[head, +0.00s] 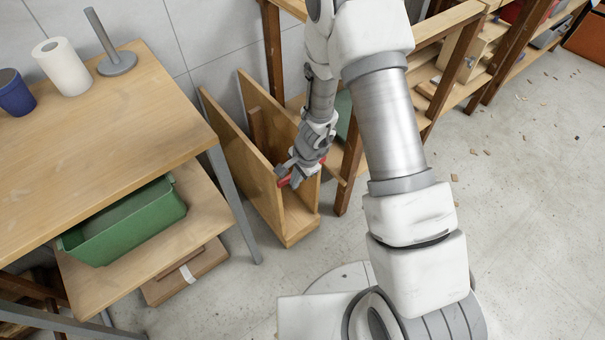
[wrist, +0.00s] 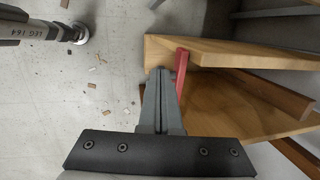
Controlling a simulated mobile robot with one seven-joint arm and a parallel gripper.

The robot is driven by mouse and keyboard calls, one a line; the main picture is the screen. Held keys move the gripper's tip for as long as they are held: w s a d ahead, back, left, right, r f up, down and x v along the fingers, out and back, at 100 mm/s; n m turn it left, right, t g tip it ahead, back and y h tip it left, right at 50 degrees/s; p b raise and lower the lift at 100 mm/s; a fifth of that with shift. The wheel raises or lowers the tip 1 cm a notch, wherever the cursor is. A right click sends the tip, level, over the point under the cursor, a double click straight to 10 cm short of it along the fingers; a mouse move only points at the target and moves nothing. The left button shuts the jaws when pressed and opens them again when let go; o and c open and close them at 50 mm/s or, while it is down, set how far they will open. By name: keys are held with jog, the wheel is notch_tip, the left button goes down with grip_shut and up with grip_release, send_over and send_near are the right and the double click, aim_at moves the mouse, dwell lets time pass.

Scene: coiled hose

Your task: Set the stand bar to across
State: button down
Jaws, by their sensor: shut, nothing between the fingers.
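A wooden stand with two tall side panels (head: 236,160) stands on the floor between the table and the shelving in the head view. Its pale panels also show at the right of the wrist view (wrist: 235,53). A red bar (wrist: 181,70) is at the stand's near end, just right of my fingertips in the wrist view; I take it to be the stand bar. My gripper (wrist: 160,74) is shut and empty, close beside the red bar; whether they touch is unclear. In the head view my gripper (head: 287,176) is over the stand's upper end and partly hides the bar.
A wooden table (head: 110,120) with a paper roll (head: 62,67), a blue cup (head: 14,93) and a grey post (head: 112,50) stands left. A green bin (head: 125,222) is on its lower shelf. Wooden shelving (head: 455,50) is behind. The floor at right is open, with scattered chips.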

jog(key=shift+s+a+f+b, duration=0.1)
jog(key=shift+a+f+b, duration=0.05)
jog(key=shift+f+b, duration=0.2)
jog(key=shift+s+a+f+b, duration=0.1)
jog(key=shift+f+b, duration=0.15)
jog(key=shift+f, duration=0.15)
jog(key=s+r+p, duration=0.3)
jog(key=r+p, duration=0.5)
jog(key=r, duration=0.6)
jog(key=shift+s+a, duration=0.15)
